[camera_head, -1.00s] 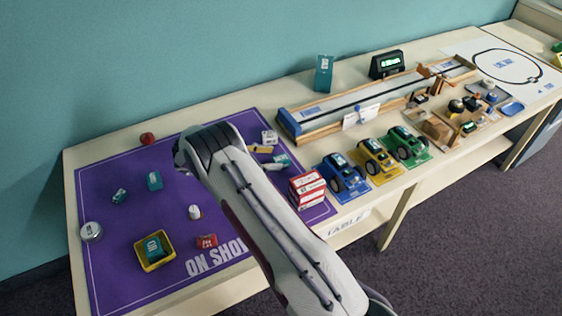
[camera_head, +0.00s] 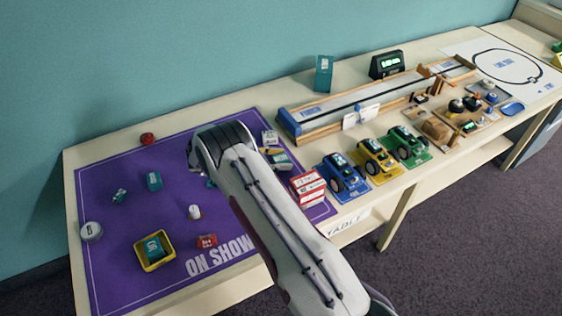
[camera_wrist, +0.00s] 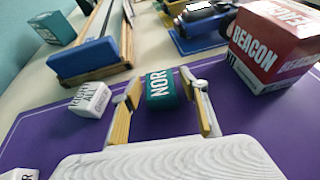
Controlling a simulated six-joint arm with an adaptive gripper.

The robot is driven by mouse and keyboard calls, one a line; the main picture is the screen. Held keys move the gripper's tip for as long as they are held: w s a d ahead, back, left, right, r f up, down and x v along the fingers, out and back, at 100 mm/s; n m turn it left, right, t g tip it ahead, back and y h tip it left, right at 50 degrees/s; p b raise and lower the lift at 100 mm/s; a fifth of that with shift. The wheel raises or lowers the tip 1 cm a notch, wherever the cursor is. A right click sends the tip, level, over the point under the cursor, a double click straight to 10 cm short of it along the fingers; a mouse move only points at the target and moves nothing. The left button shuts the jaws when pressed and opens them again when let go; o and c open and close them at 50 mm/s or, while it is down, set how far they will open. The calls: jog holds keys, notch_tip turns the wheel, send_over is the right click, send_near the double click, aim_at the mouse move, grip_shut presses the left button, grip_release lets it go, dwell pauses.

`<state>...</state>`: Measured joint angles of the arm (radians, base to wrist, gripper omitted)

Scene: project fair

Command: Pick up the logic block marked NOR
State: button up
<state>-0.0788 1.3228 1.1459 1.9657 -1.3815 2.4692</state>
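The teal logic block marked NOR (camera_wrist: 161,88) lies on the purple mat between my fingertips in the wrist view. Its white letters run up its near face. My gripper (camera_wrist: 160,92) is open, with one yellow-padded finger on each side of the block. A gap shows between the block and the left finger. The right fingertip is very close to the block; I cannot tell if it touches. In the head view the teal block (camera_head: 282,161) shows just right of my arm, and most of my gripper is hidden behind the arm.
A red and white BEACON box (camera_wrist: 272,45) stands close on the right. A white block (camera_wrist: 90,99) lies just left of my fingers. A blue-ended track (camera_wrist: 85,57) is beyond. The purple mat (camera_head: 120,225) holds other small blocks and a yellow bin (camera_head: 157,266) at left.

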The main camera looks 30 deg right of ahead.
aim_at(279, 158)
jog(key=c, duration=0.7)
jog(key=shift+c, duration=0.2)
jog(key=shift+r, duration=0.2)
jog(key=shift+r, duration=4.8)
